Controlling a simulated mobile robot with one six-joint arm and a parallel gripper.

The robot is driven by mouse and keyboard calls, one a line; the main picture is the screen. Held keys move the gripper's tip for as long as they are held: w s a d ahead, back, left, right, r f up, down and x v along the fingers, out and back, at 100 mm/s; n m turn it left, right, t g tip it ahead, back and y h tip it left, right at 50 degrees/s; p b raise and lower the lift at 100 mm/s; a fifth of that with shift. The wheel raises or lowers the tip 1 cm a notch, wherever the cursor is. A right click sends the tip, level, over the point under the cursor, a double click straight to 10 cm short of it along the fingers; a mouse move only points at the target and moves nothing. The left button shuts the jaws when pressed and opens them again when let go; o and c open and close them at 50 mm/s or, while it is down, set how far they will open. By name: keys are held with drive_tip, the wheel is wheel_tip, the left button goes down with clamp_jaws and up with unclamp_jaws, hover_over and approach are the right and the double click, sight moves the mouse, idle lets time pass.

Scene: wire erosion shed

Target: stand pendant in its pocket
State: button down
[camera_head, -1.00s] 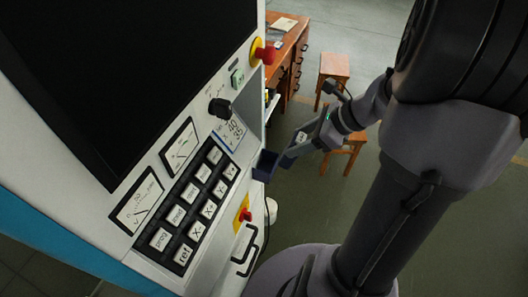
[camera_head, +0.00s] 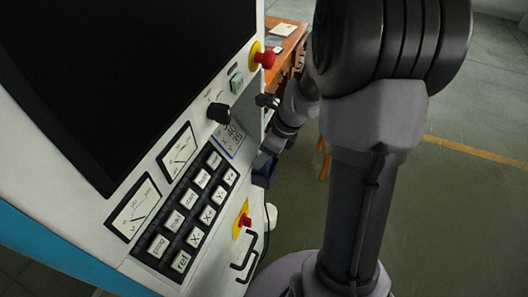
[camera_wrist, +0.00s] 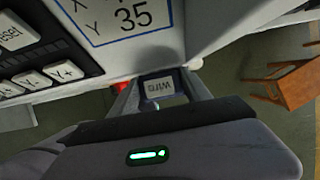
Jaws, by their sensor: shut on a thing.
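The pendant (camera_wrist: 163,88) shows in the wrist view as a small block with a pale label, its lettering upside down and reading like "wire". My gripper (camera_wrist: 160,96) is shut on it, one finger on each side. In the head view my gripper (camera_head: 274,143) is by the machine's right side, partly hidden by my arm. The pocket (camera_head: 262,170) is a small dark blue box on that side, just below the gripper. The pendant's lower end is hidden, so I cannot tell whether it is inside the pocket.
The machine's control panel (camera_head: 188,212) with keys and dials is close on the left. A red stop button (camera_head: 264,58) and a black knob (camera_head: 219,112) stick out. A handle (camera_head: 247,262) is below. A wooden desk (camera_head: 287,48) stands behind; open floor lies right.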

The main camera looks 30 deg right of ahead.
drive_tip(key=shift+s+d+f, duration=0.1)
drive_tip(key=shift+d+f, duration=0.05)
drive_tip(key=shift+f, duration=0.15)
drive_tip(key=shift+c, duration=2.4)
unclamp_jaws()
drive_tip(key=shift+f, duration=0.1)
drive_tip(key=p+v, duration=0.2)
drive_tip(key=v, duration=0.5)
drive_tip(key=shift+r+p, duration=0.35)
drive_tip(key=shift+s, duration=0.1)
